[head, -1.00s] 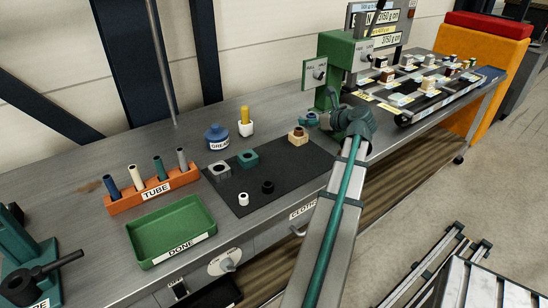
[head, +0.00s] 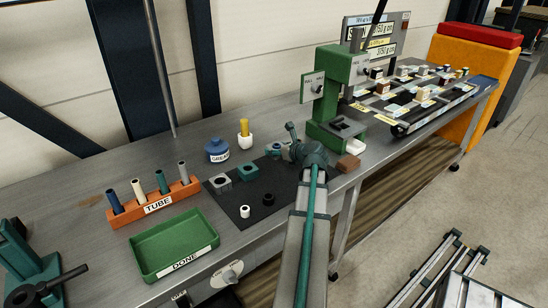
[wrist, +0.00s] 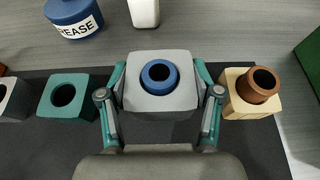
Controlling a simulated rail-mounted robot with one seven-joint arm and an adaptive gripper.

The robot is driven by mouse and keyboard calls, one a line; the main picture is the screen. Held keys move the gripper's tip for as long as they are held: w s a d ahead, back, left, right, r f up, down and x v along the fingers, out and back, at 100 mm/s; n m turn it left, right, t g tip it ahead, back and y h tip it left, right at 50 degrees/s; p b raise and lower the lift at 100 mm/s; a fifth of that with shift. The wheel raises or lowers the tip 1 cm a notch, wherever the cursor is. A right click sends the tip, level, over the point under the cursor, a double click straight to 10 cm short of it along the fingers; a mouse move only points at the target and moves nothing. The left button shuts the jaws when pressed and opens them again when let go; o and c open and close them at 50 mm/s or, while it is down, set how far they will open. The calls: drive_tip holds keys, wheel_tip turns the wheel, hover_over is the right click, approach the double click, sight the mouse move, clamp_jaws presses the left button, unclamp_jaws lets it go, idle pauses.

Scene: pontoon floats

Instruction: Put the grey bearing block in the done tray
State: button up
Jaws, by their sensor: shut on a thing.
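In the wrist view my gripper (wrist: 160,100) is shut on a grey bearing block (wrist: 160,100), with one finger on each side. A blue bush (wrist: 159,75) stands in the block's bore. In the head view my gripper (head: 290,150) is over the far right part of the dark mat, and my arm hides most of the held block. I cannot tell whether the block touches the mat. The done tray (head: 172,242), green and empty, lies at the front left of the bench. Another grey block (head: 220,183), with an open bore, sits on the mat's left side.
A teal block (wrist: 64,95) and a tan block (wrist: 250,100) with a brown bush flank my gripper. The green press (head: 325,95) stands right. Two small rings lie on the mat.

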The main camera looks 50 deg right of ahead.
sight(274, 163)
drive_tip(key=shift+w+a+f, duration=0.1)
drive_tip(key=shift+w+f, duration=0.15)
drive_tip(key=shift+f, duration=0.05)
drive_tip(key=f, duration=0.2)
drive_tip(key=shift+w+a+f+p, duration=0.1)
drive_tip(key=shift+w+f+p, duration=0.15)
drive_tip(key=shift+f+p, duration=0.05)
drive_tip(key=shift+f, duration=0.55)
drive_tip(key=shift+f, duration=0.15)
drive_tip(key=o, duration=1.5)
drive_tip(key=shift+r, duration=0.2)
drive_tip(key=b+v, duration=0.1)
drive_tip(key=v, duration=1.1)
drive_tip(key=shift+a+f, duration=0.1)
drive_tip(key=shift+f, duration=0.1)
